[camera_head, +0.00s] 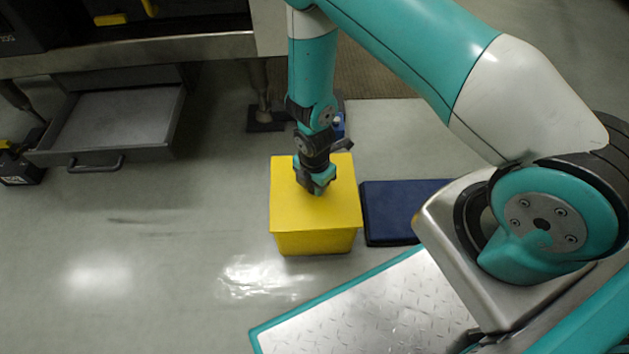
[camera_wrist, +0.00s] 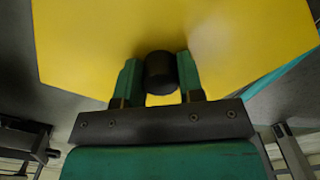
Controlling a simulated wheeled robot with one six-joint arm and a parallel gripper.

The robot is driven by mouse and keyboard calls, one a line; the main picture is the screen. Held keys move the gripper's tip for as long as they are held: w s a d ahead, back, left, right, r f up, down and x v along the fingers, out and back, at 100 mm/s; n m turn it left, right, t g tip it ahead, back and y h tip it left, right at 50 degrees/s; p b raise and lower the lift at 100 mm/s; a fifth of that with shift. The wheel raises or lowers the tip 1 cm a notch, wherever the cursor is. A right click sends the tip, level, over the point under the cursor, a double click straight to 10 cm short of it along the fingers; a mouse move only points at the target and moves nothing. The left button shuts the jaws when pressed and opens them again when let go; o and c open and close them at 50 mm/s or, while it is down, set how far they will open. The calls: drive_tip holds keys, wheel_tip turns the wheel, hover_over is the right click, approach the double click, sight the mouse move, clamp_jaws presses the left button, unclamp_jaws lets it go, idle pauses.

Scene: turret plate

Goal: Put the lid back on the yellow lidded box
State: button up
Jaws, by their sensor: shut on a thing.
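The yellow box (camera_head: 315,243) stands upright on the floor in the head view. Its flat yellow lid (camera_head: 338,210) lies over the top of the box, and no gap shows between them on the front side. My gripper (camera_head: 315,187) is above the middle of the lid. In the wrist view my gripper (camera_wrist: 160,78) is shut on the lid's black round knob (camera_wrist: 160,68), one finger on each side. The yellow lid (camera_wrist: 230,40) fills most of that view. The far side of the box is hidden by the lid and my arm.
A dark blue flat slab (camera_head: 395,212) lies on the floor just right of the box. An open grey drawer (camera_head: 110,125) juts out at the left. A machine leg foot (camera_head: 266,120) stands behind the box. The floor left of the box is clear.

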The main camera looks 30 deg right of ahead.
idle(0.4)
drive_tip(key=o, duration=1.6)
drive_tip(key=shift+r+p, duration=3.3)
drive_tip(key=shift+r, duration=0.25)
clamp_jaws()
